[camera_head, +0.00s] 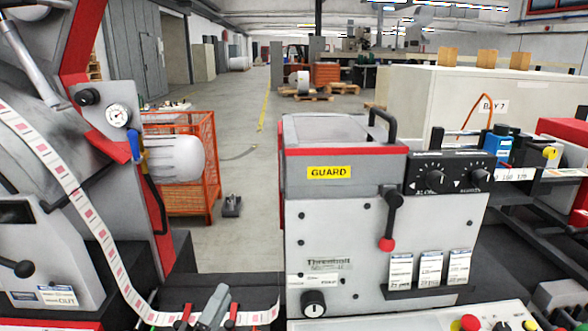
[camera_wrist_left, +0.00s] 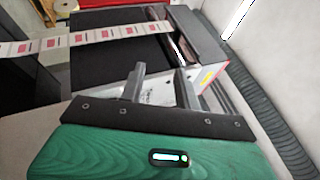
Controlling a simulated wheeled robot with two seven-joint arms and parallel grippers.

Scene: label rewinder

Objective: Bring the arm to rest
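My left gripper (camera_head: 213,308) shows at the bottom of the head view, low over the dark bed in front of the label strip's lower end. In the left wrist view, its two grey fingers (camera_wrist_left: 162,88) stand apart with nothing visible held between them. The label strip (camera_head: 72,190) runs down from the machine at left and across the dark bed; it also shows in the left wrist view (camera_wrist_left: 92,39), beyond the fingers and apart from them. My right gripper is not in view.
A grey cabinet with a yellow GUARD label (camera_head: 328,172) stands right of centre, with a red-knobbed lever (camera_head: 388,243) on its front. A control panel (camera_head: 400,324) with a red button lies at the bottom. An orange mesh cage (camera_head: 190,200) stands behind. The aisle floor (camera_head: 250,215) is mostly clear.

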